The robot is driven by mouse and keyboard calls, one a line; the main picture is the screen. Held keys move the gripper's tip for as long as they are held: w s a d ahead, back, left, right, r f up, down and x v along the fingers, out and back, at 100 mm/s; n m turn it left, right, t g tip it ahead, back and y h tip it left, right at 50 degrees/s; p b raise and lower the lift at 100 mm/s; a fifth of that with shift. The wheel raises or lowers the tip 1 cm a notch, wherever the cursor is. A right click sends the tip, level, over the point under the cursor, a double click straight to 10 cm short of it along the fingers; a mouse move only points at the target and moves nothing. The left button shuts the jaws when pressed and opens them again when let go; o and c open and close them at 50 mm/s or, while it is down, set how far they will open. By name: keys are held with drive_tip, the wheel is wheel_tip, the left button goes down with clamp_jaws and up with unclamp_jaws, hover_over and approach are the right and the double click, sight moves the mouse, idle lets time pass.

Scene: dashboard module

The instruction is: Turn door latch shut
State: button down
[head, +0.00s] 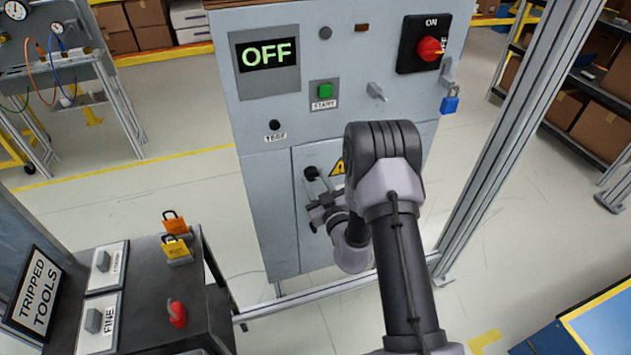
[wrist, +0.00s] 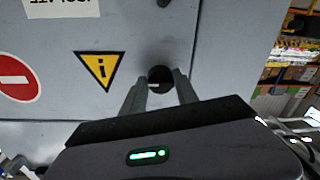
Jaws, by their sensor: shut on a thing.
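The door latch (head: 311,173) is on the lower door of the grey cabinet (head: 262,215), near the door's left edge. Its round dark hub shows, and a lever slants down and right from it to my gripper (head: 324,197). In the wrist view the latch's dark round hub (wrist: 160,77) sits just beyond and between the two fingertips of my gripper (wrist: 160,92). My gripper is shut on the latch; the gripped part is mostly hidden by the fingers and gripper body.
The cabinet's display (head: 266,55) reads OFF. A red rotary switch (head: 430,48) and a blue padlock (head: 450,102) are at upper right. A dark tool cart (head: 150,285) with padlocks stands at lower left. A metal post (head: 510,130) rises right of my arm.

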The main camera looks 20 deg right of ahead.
drive_tip(key=shift+r+n+p, duration=0.1)
drive_tip(key=shift+n+p, duration=0.3)
drive_tip(key=shift+p, duration=0.05)
drive_tip(key=n+p, duration=0.2)
drive_tip(key=shift+r+n, duration=0.1)
drive_tip(key=shift+n, duration=0.3)
drive_tip(key=n+p, duration=0.3)
drive_tip(key=n, duration=0.2)
drive_tip(key=shift+d+g, duration=0.1)
drive_tip(key=shift+g, duration=0.2)
drive_tip(key=n+p, duration=0.1)
drive_tip(key=n, duration=0.3)
drive_tip(key=shift+r+n+h, duration=0.1)
drive_tip(key=shift+n+h, duration=0.2)
drive_tip(key=shift+n, duration=1.9)
drive_tip(key=shift+h, duration=0.3)
drive_tip(key=c, duration=0.9)
unclamp_jaws()
